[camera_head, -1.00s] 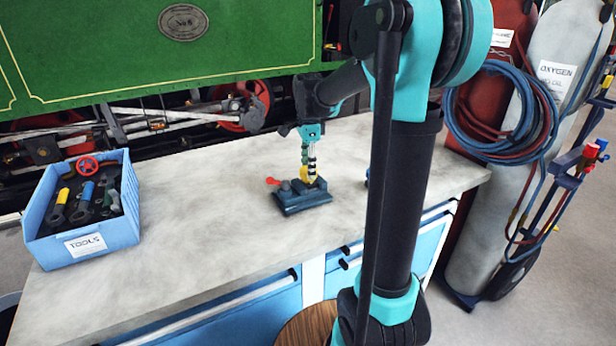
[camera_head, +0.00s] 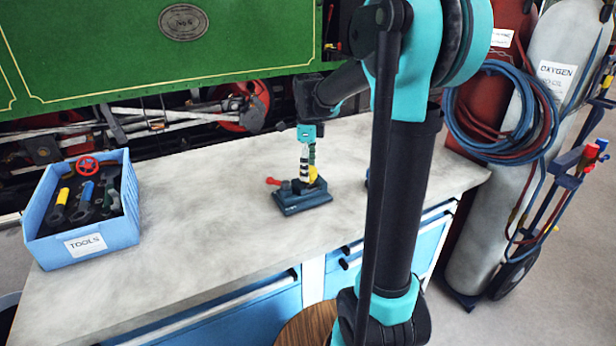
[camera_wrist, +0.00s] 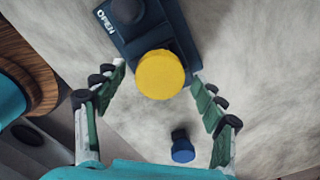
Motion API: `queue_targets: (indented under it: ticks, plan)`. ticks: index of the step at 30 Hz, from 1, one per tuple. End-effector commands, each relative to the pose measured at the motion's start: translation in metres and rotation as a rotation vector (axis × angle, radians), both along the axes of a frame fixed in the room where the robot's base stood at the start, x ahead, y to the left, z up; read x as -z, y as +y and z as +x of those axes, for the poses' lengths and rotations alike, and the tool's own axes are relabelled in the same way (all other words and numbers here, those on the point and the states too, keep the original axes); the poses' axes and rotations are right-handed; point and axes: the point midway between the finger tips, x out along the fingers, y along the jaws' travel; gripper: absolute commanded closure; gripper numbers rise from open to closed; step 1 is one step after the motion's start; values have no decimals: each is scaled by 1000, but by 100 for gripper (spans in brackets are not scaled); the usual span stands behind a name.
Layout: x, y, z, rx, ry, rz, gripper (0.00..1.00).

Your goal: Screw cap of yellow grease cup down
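The yellow grease cup's round cap (camera_wrist: 160,74) sits on a dark blue block (camera_wrist: 192,50), in the upper middle of the wrist view. In the head view the cap (camera_head: 313,173) shows partly behind my fingers, above the block (camera_head: 304,198) on the bench. My gripper (camera_wrist: 158,75) is open from above, one finger on each side of the cap. A narrow gap shows between the cap and each fingertip. In the head view my gripper (camera_head: 307,180) points down at the block. The cup's body under the cap is hidden in the wrist view.
A blue-capped piece (camera_wrist: 183,150) stands on the bench close to the block. A red-handled lever (camera_head: 272,181) sticks out from the block's left. A blue tool box (camera_head: 120,232) stands at the bench's left. The bench top (camera_head: 215,215) between is clear.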

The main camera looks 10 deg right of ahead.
Motion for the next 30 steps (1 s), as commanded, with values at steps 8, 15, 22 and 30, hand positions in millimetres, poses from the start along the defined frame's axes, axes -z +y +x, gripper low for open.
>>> queue_targets:
  ticks: [8,15,22,30]
  plan:
    - [0,0,0,-2,0,0,20]
    - [0,0,0,-3,0,0,20]
    - [-9,0,0,-3,0,0,20]
    - [-26,0,0,-3,0,0,20]
